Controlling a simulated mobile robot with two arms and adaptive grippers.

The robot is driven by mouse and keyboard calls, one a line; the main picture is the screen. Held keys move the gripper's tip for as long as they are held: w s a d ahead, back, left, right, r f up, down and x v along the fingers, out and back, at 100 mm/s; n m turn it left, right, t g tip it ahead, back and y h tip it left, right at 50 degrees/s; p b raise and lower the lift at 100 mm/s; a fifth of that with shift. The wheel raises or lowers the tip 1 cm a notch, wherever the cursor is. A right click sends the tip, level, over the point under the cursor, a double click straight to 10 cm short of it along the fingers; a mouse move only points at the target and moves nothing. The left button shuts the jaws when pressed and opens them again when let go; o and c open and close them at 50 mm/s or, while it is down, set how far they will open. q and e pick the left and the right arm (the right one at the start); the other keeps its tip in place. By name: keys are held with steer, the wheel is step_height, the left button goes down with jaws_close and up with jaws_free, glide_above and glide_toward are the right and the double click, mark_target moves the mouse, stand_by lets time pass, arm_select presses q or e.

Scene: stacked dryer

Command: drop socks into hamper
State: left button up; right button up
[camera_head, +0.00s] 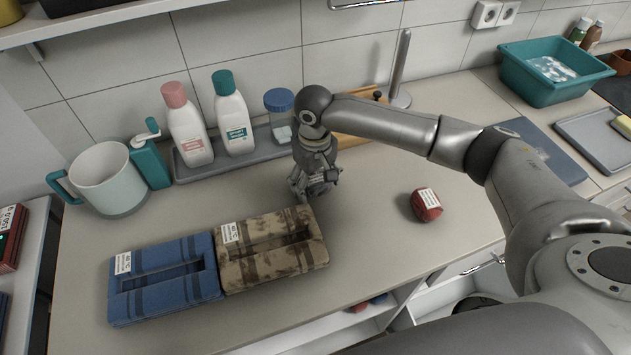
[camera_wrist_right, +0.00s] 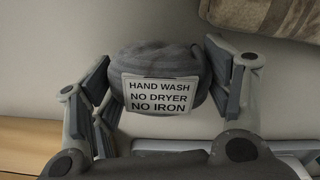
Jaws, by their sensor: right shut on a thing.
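My right gripper (camera_head: 315,186) is low over the counter, behind the brown patterned fabric block. It is shut on a dark grey rolled sock bundle (camera_wrist_right: 160,75), labelled "HAND WASH NO DRYER NO IRON", which sits between the fingers in the right wrist view. In the head view the gripper mostly hides this bundle. A red rolled bundle (camera_head: 427,206) with a white label lies on the counter to the right. I cannot tell for sure which thing is the hamper; an open white container (camera_head: 496,308) shows partly below the counter's front edge. My left gripper is out of view.
A blue fabric block (camera_head: 165,305) and the brown patterned one (camera_head: 300,265) lie side by side in front. A pale mug (camera_head: 108,185), bottles (camera_head: 188,125) on a grey tray (camera_head: 200,171) and a teal tub (camera_head: 555,85) stand behind.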

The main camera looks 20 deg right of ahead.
steer(key=shift+f, duration=0.55)
steer(key=o, duration=0.7)
steer(key=shift+f, duration=0.15)
